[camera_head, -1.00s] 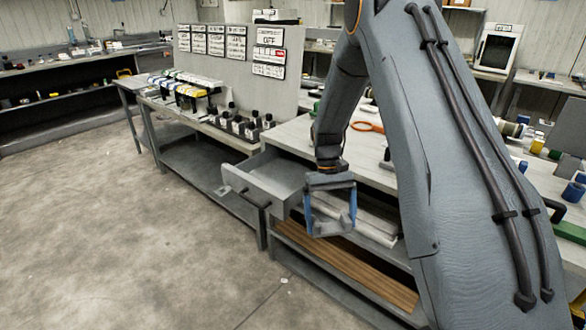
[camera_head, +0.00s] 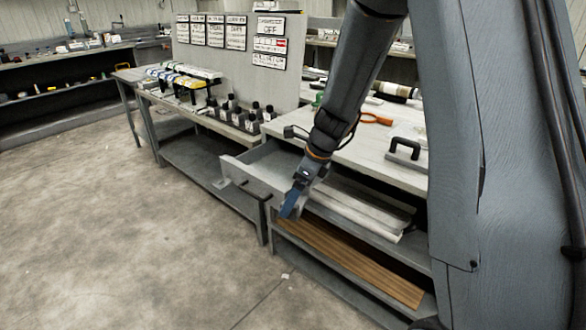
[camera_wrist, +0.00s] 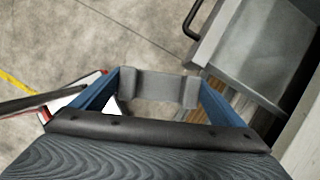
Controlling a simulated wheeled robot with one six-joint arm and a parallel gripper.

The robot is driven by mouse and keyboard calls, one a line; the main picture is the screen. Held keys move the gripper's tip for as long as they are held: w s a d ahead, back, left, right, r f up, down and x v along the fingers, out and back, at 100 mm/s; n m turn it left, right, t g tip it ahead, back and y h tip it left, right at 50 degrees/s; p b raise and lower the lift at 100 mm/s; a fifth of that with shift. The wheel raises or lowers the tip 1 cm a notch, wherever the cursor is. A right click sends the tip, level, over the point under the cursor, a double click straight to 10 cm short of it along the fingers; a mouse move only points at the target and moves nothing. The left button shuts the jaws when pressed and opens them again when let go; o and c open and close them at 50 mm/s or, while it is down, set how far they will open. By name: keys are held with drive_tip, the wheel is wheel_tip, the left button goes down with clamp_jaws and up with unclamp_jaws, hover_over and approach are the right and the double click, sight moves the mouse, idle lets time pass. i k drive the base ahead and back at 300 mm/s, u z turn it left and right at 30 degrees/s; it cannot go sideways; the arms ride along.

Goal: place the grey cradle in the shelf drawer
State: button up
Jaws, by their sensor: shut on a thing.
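The grey cradle (camera_wrist: 158,88) shows in the wrist view as a short grey piece with raised ends, spanning between the blue fingers of my gripper (camera_wrist: 162,80). My gripper is shut on it and holds it in the air. In the head view my gripper (camera_head: 291,204) hangs in front of the bench, by the right front corner of the open shelf drawer (camera_head: 236,170). The cradle cannot be made out clearly there. The pulled-out drawer appears empty where visible. In the wrist view the drawer (camera_wrist: 262,40) lies at the upper right, apart from the cradle.
The drawer's dark handle (camera_wrist: 192,20) sticks out at its front. Pale boards (camera_head: 365,212) and brown planks (camera_head: 350,262) lie on shelves below the bench top. A black-handled block (camera_head: 404,152) and an orange-handled tool (camera_head: 375,119) lie on top. Open floor is at left.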

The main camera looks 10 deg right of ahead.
sight(278, 176)
drive_tip(key=i, duration=1)
